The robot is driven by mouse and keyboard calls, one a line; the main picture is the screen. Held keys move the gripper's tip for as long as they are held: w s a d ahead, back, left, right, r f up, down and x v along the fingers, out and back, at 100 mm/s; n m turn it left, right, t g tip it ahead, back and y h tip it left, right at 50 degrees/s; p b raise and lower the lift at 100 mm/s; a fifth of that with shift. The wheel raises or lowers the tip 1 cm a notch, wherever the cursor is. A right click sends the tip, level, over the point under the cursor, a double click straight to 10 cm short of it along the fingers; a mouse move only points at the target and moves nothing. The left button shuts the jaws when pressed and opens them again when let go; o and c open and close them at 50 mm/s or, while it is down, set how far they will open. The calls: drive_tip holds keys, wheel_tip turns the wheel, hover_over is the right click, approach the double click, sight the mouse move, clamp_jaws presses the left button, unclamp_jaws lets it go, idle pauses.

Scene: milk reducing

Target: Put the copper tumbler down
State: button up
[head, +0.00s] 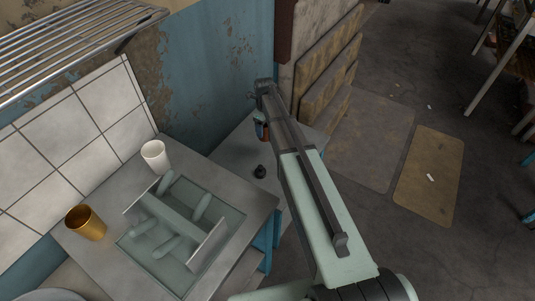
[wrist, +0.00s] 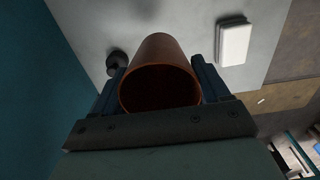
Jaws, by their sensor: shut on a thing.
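The copper tumbler (wrist: 160,52) is between the fingers of my gripper (wrist: 158,85) in the wrist view, with its open mouth facing the camera. My gripper is shut on it. In the head view only a small reddish piece of the tumbler (head: 266,134) shows beside my gripper (head: 262,127), and my arm hides the rest. The tumbler is over the grey worktop (head: 225,150) by the blue wall. I cannot tell whether its base touches the surface.
A small black object (head: 260,171) stands on the same worktop, near the tumbler. A white block (wrist: 233,43) lies to its right in the wrist view. On the left counter are a white cup (head: 155,156), a brass cup (head: 86,224) and a rack (head: 175,215).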

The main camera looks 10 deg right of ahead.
drive_tip(key=shift+w+d+f, duration=0.1)
drive_tip(key=shift+d+f, duration=0.45)
drive_tip(key=shift+f, duration=0.15)
wheel_tip(320, 180, down, 10)
drive_tip(key=shift+r, duration=0.15)
drive_tip(key=o, duration=1.1)
wheel_tip(320, 180, up, 12)
drive_tip(key=shift+r, duration=0.1)
idle(0.3)
